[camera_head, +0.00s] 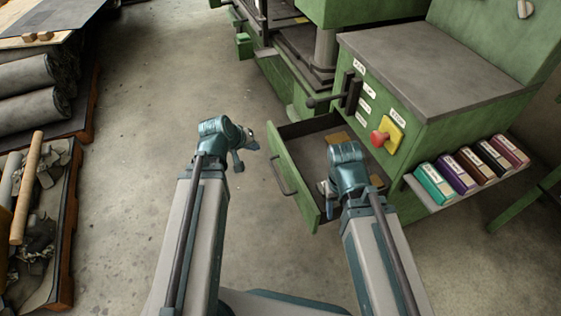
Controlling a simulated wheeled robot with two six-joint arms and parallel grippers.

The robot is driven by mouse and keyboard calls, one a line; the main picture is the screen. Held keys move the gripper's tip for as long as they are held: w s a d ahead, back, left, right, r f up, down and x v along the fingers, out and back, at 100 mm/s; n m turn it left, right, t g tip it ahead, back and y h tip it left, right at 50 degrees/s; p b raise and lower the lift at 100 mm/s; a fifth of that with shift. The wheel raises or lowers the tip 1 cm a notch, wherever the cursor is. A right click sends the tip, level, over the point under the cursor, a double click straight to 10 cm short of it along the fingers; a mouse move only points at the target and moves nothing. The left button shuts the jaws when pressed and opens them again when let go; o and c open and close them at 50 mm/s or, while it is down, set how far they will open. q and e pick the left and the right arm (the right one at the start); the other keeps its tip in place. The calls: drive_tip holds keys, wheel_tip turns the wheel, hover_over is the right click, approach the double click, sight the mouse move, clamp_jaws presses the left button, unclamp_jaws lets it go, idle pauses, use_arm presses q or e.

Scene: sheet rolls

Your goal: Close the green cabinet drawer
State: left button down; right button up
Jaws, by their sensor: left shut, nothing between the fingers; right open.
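The green cabinet (440,75) stands at the right, with a grey top and labels on its front. Its drawer (294,185) is pulled open toward the left, with a dark handle (281,175) on its green front panel. Some brownish items lie inside the drawer. My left gripper (240,163) is shut and empty, left of the drawer front, and looks apart from it. My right gripper (328,195) is open, over or beside the near end of the drawer. My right arm hides part of the drawer's inside.
A red knob on a yellow plate (386,138) and a dark lever (345,95) stick out from the cabinet. A shelf with several coloured binders (470,175) is at the right. Grey rolls (30,90) and a crate with scraps (65,225) lie at the left. The floor (160,110) between is clear.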

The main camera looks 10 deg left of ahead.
use_arm(q)
drive_tip(key=shift+w+a+f, duration=0.15)
drive_tip(key=shift+a+f, duration=0.1)
drive_tip(key=shift+f, duration=0.15)
use_arm(e)
drive_tip(key=shift+d+f, duration=0.15)
drive_tip(key=shift+f, duration=0.4)
use_arm(q)
drive_tip(key=shift+f, duration=0.1)
use_arm(e)
drive_tip(key=shift+f, duration=0.1)
use_arm(q)
drive_tip(key=b, duration=0.8)
approach(279, 150)
drive_tip(key=a+x, duration=0.1)
drive_tip(key=x, duration=0.3)
drive_tip(key=shift+d+f, duration=0.1)
drive_tip(key=shift+d, duration=0.55)
use_arm(e)
wheel_tip(279, 150, down, 8)
